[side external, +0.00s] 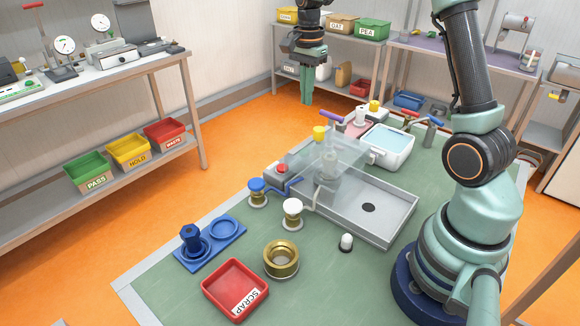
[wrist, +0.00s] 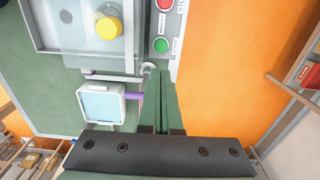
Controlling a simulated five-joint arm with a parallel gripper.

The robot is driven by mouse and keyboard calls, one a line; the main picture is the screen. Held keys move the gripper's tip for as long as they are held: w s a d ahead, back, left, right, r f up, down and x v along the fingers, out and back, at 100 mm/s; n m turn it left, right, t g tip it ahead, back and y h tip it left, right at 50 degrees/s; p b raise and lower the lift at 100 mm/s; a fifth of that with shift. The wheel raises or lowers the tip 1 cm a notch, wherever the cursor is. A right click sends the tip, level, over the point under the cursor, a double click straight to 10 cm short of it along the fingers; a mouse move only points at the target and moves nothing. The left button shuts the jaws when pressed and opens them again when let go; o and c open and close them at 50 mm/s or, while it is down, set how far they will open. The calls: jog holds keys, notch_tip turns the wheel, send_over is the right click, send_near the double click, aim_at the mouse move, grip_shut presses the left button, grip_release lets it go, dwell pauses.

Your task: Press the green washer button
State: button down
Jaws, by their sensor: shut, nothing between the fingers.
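The green button (wrist: 161,45) shows in the wrist view as a round cap on a pale panel (wrist: 172,62). A red button (wrist: 164,4) sits farther up the same panel, at the top edge of the picture. My gripper (wrist: 159,74) is shut and empty, with its fingertips just below the green button in the wrist picture. In the side view my gripper (side external: 307,101) hangs fingers down, high and toward the back, clear of things. I cannot make out the green button in the side view. Contact with the button does not show.
A clear cover (side external: 345,150) stands over the machine beside a grey tray (side external: 385,222). A yellow knob (wrist: 108,28) is beside the panel. A water basin (side external: 390,145), a red scrap tray (side external: 236,288) and a brass ring (side external: 281,262) stand on the green bench.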

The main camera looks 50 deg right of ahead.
notch_tip(320, 180, down, 14)
dwell(0.8)
